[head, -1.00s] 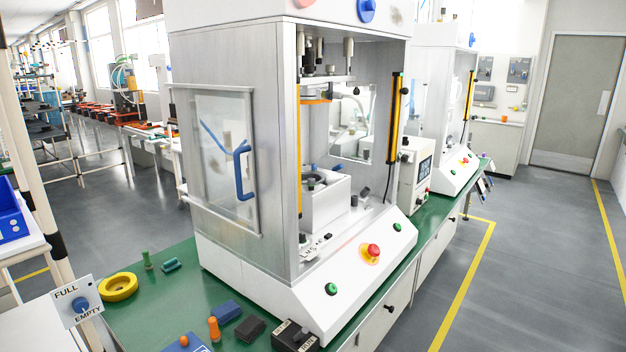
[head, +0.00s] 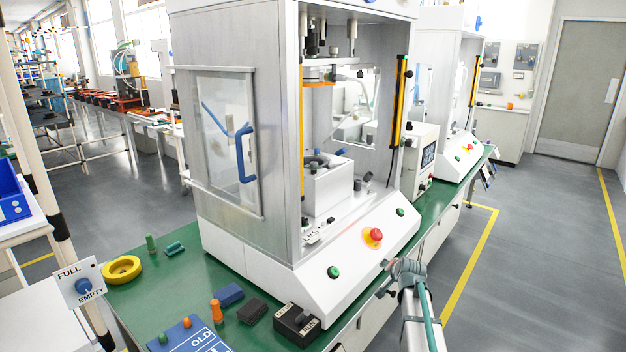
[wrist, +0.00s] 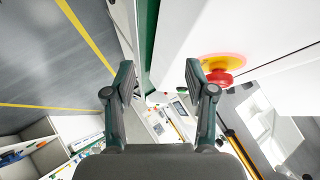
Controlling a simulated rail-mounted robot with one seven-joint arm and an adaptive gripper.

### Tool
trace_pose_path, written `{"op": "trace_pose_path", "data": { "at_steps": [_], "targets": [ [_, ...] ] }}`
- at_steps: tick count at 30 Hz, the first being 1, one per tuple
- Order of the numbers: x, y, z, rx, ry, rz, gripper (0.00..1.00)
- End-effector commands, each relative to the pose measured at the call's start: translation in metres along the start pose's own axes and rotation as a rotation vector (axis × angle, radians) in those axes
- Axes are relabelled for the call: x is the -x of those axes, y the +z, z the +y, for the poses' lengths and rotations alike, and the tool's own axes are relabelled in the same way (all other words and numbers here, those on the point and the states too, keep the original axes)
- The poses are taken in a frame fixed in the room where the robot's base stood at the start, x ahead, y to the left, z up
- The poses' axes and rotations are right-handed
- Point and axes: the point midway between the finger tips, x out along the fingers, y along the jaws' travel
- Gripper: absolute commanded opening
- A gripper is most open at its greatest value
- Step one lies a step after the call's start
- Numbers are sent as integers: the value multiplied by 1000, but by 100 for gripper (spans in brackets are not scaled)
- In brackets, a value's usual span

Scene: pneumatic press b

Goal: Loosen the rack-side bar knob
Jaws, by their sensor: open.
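My gripper (head: 383,279) is outside the press (head: 235,150), beside its sloped front panel. In the wrist view my gripper (wrist: 159,80) is open, with nothing between its fingers. The bar knob cannot be picked out with certainty. Inside the press, small blue parts (head: 341,151) show beside the dark ring on the white block (head: 325,188), and small black knobs (head: 357,185) sit right of the block. My gripper is apart from these, lower and to the right in the head view.
The red stop button (head: 373,235) and green buttons (head: 333,272) sit on the sloped front. The yellow-and-black upright bar (head: 399,100) edges the opening. A yellow ring (head: 122,269), dark box (head: 297,322) and small parts lie on the green bench (head: 185,290). The right aisle floor is clear.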

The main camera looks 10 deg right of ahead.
Motion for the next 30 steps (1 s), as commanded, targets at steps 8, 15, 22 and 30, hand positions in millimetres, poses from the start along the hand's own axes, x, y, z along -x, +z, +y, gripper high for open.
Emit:
{"op": "trace_pose_path", "data": {
  "at_steps": [8, 15, 22, 30],
  "targets": [
    [42, -129, -89, 4, -161, 233, 55],
    [71, -156, -222, 258, -320, 395, 55],
    [82, -102, -339, 588, -417, 497, 55],
    [90, -63, -398, 776, -456, 561, 55]
  ]
}}
